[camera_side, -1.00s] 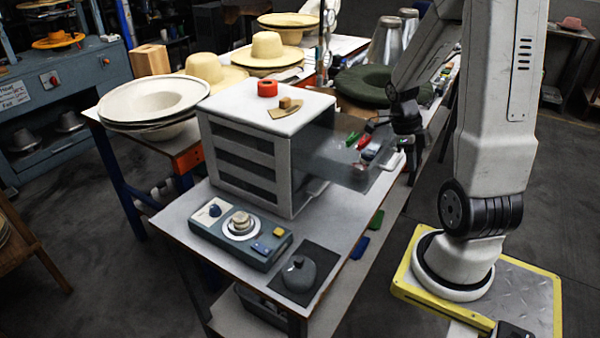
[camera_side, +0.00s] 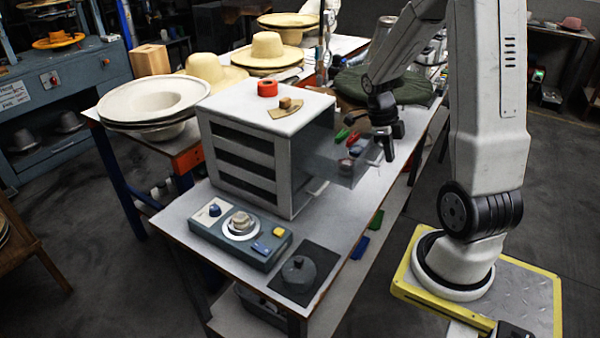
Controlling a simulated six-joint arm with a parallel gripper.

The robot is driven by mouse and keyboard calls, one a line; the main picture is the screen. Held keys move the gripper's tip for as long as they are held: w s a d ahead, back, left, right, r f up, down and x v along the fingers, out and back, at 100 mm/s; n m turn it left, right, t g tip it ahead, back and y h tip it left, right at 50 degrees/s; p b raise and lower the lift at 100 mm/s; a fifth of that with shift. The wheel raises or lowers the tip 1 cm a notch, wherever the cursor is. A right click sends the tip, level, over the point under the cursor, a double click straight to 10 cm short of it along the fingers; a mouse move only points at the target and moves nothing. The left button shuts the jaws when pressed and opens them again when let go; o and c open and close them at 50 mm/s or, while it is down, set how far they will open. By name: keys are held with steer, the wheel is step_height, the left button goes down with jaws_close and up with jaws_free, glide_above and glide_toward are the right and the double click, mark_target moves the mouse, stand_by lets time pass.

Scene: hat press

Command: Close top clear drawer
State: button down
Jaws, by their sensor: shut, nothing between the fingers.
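The white cabinet (camera_side: 308,180) stands on the grey table, with dark slots in its left side. Its top clear drawer (camera_side: 340,165) sticks out of the right side, partly open. Several small coloured items, red, green and dark, show through its clear walls. My gripper (camera_side: 387,157) is shut and empty. It points down at the drawer's outer right end, by the front handle; whether it touches the drawer I cannot tell.
A red ring (camera_side: 267,88) and small wooden pieces sit on the cabinet top. A control box (camera_side: 238,234) and a dark pot (camera_side: 299,273) stand in front. Hats (camera_side: 266,50) stand behind.

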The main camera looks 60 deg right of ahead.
mark_target(373, 147)
steer(key=w, duration=0.4)
steer(key=shift+w, duration=0.2)
steer(key=shift+s, duration=0.1)
steer(key=s, duration=0.3)
steer(key=shift+s+f, duration=0.35)
steer(key=v, duration=1)
steer(key=shift+s, duration=0.15)
